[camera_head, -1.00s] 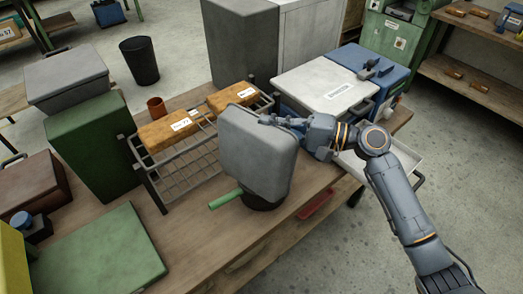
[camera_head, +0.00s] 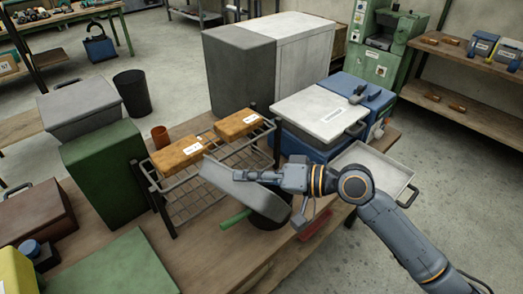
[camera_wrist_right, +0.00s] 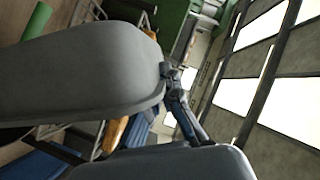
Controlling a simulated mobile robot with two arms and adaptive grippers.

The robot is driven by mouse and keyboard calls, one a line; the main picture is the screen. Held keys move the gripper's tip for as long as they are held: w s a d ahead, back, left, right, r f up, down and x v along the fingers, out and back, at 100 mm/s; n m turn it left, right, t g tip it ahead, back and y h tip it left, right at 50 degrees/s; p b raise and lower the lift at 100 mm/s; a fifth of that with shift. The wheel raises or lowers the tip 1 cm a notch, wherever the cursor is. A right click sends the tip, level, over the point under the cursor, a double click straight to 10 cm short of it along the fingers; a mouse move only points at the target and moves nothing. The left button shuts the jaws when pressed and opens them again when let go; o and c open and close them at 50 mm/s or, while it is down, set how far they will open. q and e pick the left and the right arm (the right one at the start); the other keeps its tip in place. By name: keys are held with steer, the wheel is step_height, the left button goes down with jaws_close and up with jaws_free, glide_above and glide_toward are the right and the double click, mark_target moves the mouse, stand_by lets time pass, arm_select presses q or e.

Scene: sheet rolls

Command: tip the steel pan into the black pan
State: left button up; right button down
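The steel pan (camera_head: 235,186) is a grey rounded pan held tilted over the table, seen nearly edge-on. My right gripper (camera_head: 268,178) is shut on its rim at the right side. In the right wrist view the steel pan (camera_wrist_right: 85,70) fills the left, with a gripper finger (camera_wrist_right: 180,108) against its edge. The black pan (camera_head: 270,218) sits on the table below the steel pan, partly hidden by it. Its green handle (camera_head: 235,221) points left and also shows in the wrist view (camera_wrist_right: 37,22). The insides of both pans are hidden. My left gripper is out of view.
A wire rack (camera_head: 190,205) with two orange-brown labelled blocks (camera_head: 177,157) stands close behind and left. A white-lidded blue box (camera_head: 318,112) stands behind. A pale tray (camera_head: 375,165) lies right, near my arm. A green board (camera_head: 110,268) lies front left.

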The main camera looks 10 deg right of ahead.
mark_target(239, 192)
steer(key=shift+s+a+f+n+h+p, duration=0.15)
steer(key=shift+s+a+n+p, duration=0.1)
steer(key=shift+s+a+n, duration=0.25)
steer(key=shift+s+a+f+n+h+p, duration=0.1)
steer(key=shift+s+a+n+h+p, duration=0.15)
steer(key=shift+s+a, duration=0.3)
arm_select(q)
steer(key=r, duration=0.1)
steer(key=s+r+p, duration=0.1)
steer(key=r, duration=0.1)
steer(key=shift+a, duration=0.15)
arm_select(e)
steer(key=s+a+f+n+t+h, duration=0.3)
steer(key=f+n, duration=0.4)
steer(key=f, duration=0.3)
steer(key=shift+s+a+f+h, duration=0.15)
steer(key=shift+s+a+h, duration=0.15)
steer(key=shift+s+a, duration=0.6)
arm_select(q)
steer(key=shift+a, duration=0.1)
arm_select(e)
steer(key=shift+s+d, duration=0.15)
steer(key=shift+d, duration=0.05)
